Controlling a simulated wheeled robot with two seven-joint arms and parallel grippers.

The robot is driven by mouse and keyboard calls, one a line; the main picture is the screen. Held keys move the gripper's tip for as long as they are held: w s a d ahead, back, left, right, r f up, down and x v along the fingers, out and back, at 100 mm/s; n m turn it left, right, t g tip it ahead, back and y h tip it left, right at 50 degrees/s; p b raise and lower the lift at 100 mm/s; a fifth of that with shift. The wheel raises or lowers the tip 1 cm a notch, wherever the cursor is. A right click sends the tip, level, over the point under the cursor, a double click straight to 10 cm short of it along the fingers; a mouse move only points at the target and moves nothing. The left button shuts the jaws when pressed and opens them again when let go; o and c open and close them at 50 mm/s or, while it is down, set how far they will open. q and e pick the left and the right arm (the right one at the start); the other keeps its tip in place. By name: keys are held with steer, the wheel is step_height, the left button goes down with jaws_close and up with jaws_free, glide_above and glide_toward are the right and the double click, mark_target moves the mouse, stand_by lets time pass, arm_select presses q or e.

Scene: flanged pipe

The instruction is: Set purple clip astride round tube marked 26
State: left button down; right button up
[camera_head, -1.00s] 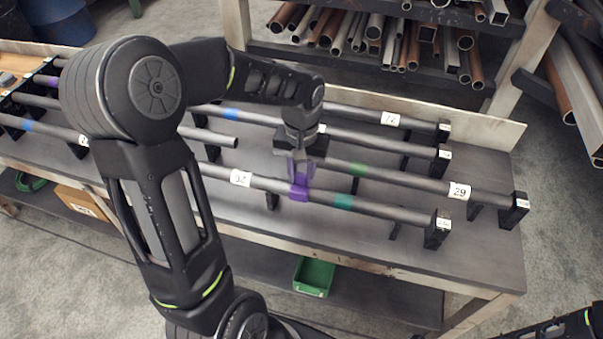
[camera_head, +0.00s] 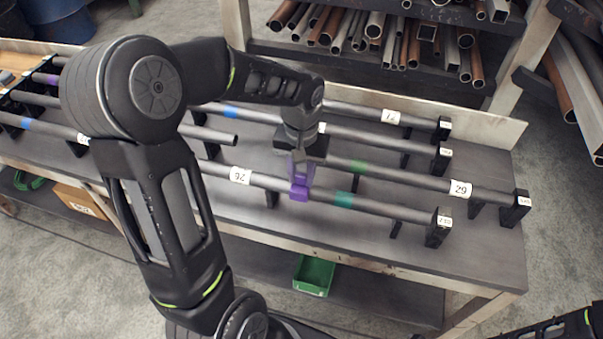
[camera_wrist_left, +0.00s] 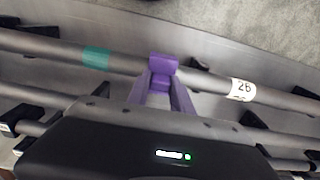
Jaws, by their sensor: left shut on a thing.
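The round tube marked 26 (camera_head: 385,208) is the front grey tube, with a white label and a teal band. It also shows in the left wrist view (camera_wrist_left: 210,83). My left gripper (camera_head: 301,178) points down at this tube and is shut on the purple clip (camera_head: 299,194). The clip is at the tube between the label and the teal band. In the left wrist view the clip (camera_wrist_left: 163,64) overlaps the tube and covers a short stretch of it. I cannot tell whether it is fully seated around the tube. My right gripper is out of view.
A tube marked 29 (camera_head: 425,181) with a green band runs just behind, and a tube marked 72 (camera_head: 345,110) lies farther back. Black supports (camera_head: 437,229) hold the tubes above the grey bench (camera_head: 400,262). A green bin (camera_head: 313,275) sits below the front edge.

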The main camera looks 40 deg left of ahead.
mark_target(301, 175)
arm_select(q)
steer(key=shift+f, duration=0.15)
steer(key=c, duration=1.1)
jaws_free()
steer(key=shift+o, duration=0.2)
step_height(301, 175, up, 8)
steer(key=shift+f, duration=0.1)
